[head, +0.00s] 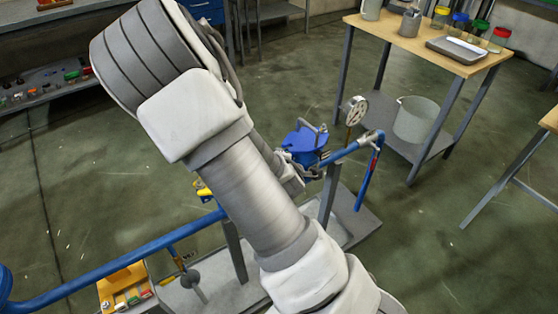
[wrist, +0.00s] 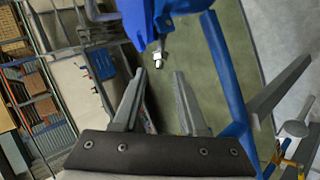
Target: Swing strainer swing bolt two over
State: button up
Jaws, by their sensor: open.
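The blue strainer (head: 304,142) sits on the blue pipe run in the head view, partly behind my arm. A metal swing bar or bolt shows on its lid, too small to tell apart. In the wrist view the blue strainer body (wrist: 138,18) fills the top. A bright metal bolt end with a nut (wrist: 157,57) hangs just beyond my fingertips; I cannot tell which swing bolt it is. My gripper (wrist: 159,73) is open and empty, its fingers pointing toward this bolt end, with no clear contact. In the head view my arm mostly hides the gripper.
Blue pipe (head: 120,262) runs across the lower left. Floor between is clear.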

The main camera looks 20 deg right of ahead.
jog(key=s+r+p, duration=0.1)
jog(key=p, duration=0.1)
jog(key=r+p, duration=0.1)
jog(key=p, duration=0.1)
jog(key=shift+s+a+r, duration=0.2)
jog(key=shift+s+a, duration=0.15)
jog(key=shift+a, duration=0.05)
jog(key=p, duration=0.4)
jog(key=shift+s+a+r, duration=0.15)
jog(key=shift+s+r, duration=0.1)
jog(key=shift+s+f+p+v, duration=0.2)
jog(key=shift+p+v, duration=0.9)
jog(key=shift+p, duration=0.6)
jog(key=shift+s+f+p+v, duration=0.1)
jog(key=shift+f+p+v, duration=0.1)
jog(key=shift+p+v, duration=1.2)
jog(key=shift+w+f, duration=0.2)
jog(key=shift+w, duration=0.1)
